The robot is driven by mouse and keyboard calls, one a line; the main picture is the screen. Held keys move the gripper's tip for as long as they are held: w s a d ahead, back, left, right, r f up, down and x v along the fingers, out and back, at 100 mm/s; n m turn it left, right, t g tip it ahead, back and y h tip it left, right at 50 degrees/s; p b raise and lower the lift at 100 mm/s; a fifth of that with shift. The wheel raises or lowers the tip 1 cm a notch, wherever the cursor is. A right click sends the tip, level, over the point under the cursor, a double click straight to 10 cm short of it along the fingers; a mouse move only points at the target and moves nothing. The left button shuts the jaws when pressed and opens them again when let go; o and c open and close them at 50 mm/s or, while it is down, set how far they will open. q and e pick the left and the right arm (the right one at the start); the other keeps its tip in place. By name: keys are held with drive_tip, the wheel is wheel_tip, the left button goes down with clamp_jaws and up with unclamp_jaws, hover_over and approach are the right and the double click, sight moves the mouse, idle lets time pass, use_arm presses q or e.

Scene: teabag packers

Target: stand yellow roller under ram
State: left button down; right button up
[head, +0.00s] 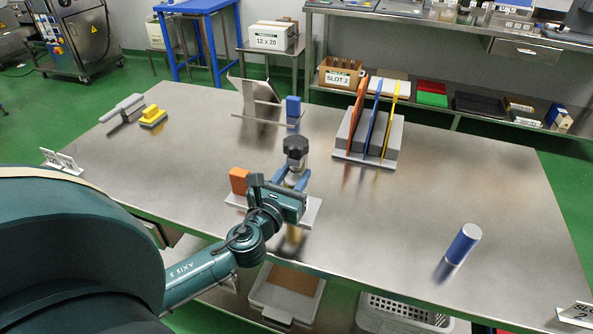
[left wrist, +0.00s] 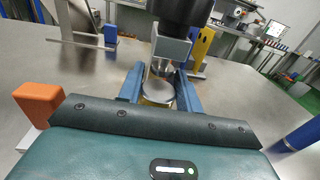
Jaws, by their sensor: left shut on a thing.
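The press has a black knob (head: 295,147) on top and stands on a pale base plate (head: 312,212). In the left wrist view its grey ram head (left wrist: 170,50) hangs above the gripper's fingertips. My left gripper (head: 291,181) reaches in at the press from the front. Its blue fingers are shut on the yellow roller (left wrist: 158,90), which shows a round metallic top and a yellow side. The roller is upright at the ram; its foot is hidden, so I cannot tell whether it touches the base. My right gripper is not in view.
An orange block (head: 238,181) sits beside the press. A blue roller (head: 463,246) stands at the right front. A rack with orange, blue and yellow dividers (head: 368,135) and a blue block (head: 293,106) are behind. A yellow item (head: 153,115) lies back left. The table's right side is mostly clear.

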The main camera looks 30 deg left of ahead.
use_arm(q)
drive_tip(key=shift+w+a+r, duration=0.1)
drive_tip(key=shift+w+a, duration=0.05)
drive_tip(key=shift+w, duration=0.7)
drive_tip(key=shift+w+f, duration=0.15)
drive_tip(key=shift+f, duration=0.2)
drive_tip(key=shift+f, duration=0.15)
drive_tip(key=c, duration=1.4)
unclamp_jaws()
drive_tip(key=shift+f, duration=0.1)
drive_tip(key=o, duration=0.5)
drive_tip(key=shift+c, duration=0.2)
